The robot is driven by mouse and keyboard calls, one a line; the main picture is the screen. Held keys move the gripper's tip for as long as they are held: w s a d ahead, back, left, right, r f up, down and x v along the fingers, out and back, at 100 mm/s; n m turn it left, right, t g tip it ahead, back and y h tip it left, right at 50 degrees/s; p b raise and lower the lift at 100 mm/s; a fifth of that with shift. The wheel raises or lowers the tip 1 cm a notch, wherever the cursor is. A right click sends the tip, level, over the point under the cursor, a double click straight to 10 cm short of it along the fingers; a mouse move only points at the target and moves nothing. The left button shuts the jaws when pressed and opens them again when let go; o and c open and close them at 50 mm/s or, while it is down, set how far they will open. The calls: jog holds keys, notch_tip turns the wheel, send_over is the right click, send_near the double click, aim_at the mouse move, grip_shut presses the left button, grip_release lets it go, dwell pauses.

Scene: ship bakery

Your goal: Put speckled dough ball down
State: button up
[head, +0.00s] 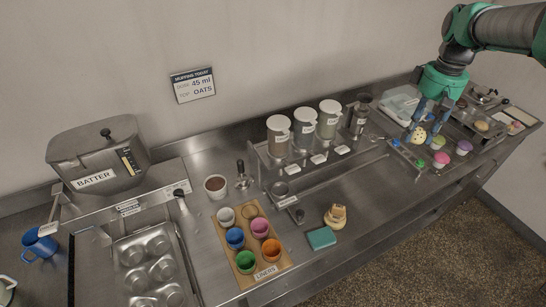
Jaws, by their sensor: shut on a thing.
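The speckled dough ball (419,136) is pale yellow with dark specks and shows at the right of the head view. My gripper (424,124) has blue fingers pointing down and is shut on the ball. The ball shows at the fingertips, above or close to a group of small coloured items. Whether it touches anything below cannot be told from this view.
Near the ball are a pink item (441,158), a purple item (463,147) and a green item (438,142). A clear container (400,100) stands behind. Lidded canisters (328,118) stand on a rack to the left. Coloured liners (272,249) sit on a board at front centre.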

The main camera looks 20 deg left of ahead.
jog(key=w+a+r+n+p, duration=0.15)
jog(key=w+a, duration=0.35)
jog(key=a, duration=0.6)
jog(key=w+a+r+n, duration=0.1)
jog(key=w+a+n, duration=0.3)
jog(key=a, duration=0.8)
jog(key=w+a+r+n+p, duration=0.1)
jog(key=w+a+n, duration=0.1)
jog(key=w+a, duration=0.65)
jog(key=n+p, duration=0.3)
jog(key=n, duration=0.4)
send_over(213, 163)
notch_tip(213, 163, down, 7)
notch_tip(213, 163, down, 25)
jog(key=shift+r, duration=0.2)
jog(key=shift+d, duration=0.1)
jog(key=shift+f, duration=3.1)
jog(key=shift+f, duration=1.9)
